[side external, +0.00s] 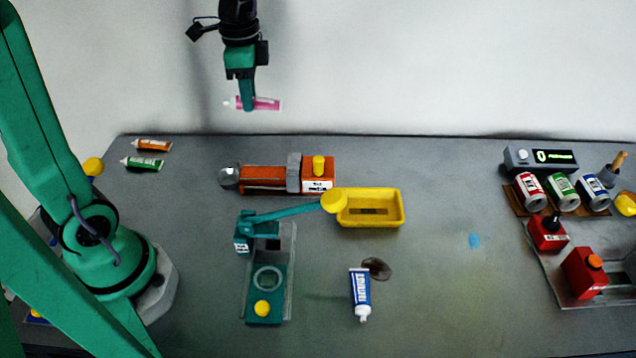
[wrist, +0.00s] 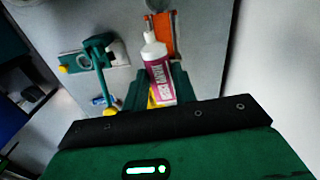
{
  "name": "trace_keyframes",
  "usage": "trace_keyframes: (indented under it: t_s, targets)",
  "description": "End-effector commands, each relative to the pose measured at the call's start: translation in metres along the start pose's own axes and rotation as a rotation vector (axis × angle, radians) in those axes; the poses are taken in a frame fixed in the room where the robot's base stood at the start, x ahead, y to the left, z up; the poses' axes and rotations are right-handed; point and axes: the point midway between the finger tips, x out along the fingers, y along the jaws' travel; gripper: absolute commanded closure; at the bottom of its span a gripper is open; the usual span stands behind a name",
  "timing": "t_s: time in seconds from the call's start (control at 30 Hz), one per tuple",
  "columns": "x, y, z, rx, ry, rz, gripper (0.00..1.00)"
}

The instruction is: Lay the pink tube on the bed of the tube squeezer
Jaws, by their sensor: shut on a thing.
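The pink tube (side external: 268,103) is held high above the back of the table, lying roughly level with its white cap to the left. It also shows in the wrist view (wrist: 159,76), cap pointing up the picture. My gripper (side external: 247,104) is shut on it. A long orange machine (side external: 262,179) with a grey block, a round knob at its left end and a yellow knob looks like the tube squeezer. It stands on the table below the tube, well apart from it. In the wrist view, the tube and gripper partly hide the orange machine (wrist: 164,35).
A yellow tray (side external: 392,222) and a green lever machine (side external: 265,300) stand near the orange machine. A blue tube (side external: 360,288) lies in front. Orange (side external: 153,145) and green (side external: 143,163) tubes lie back left. Several cans and a red machine (side external: 585,272) are at right.

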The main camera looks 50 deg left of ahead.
Motion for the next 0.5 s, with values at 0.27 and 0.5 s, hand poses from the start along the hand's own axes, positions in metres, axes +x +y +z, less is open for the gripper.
trace_keyframes:
  t_s: [0.27,0.5]
  targets:
    - [0.044,-0.008,0.011,0.066,-0.004,0.005,0.84]
    - [0.094,-0.008,0.011,0.065,-0.003,0.004,0.84]
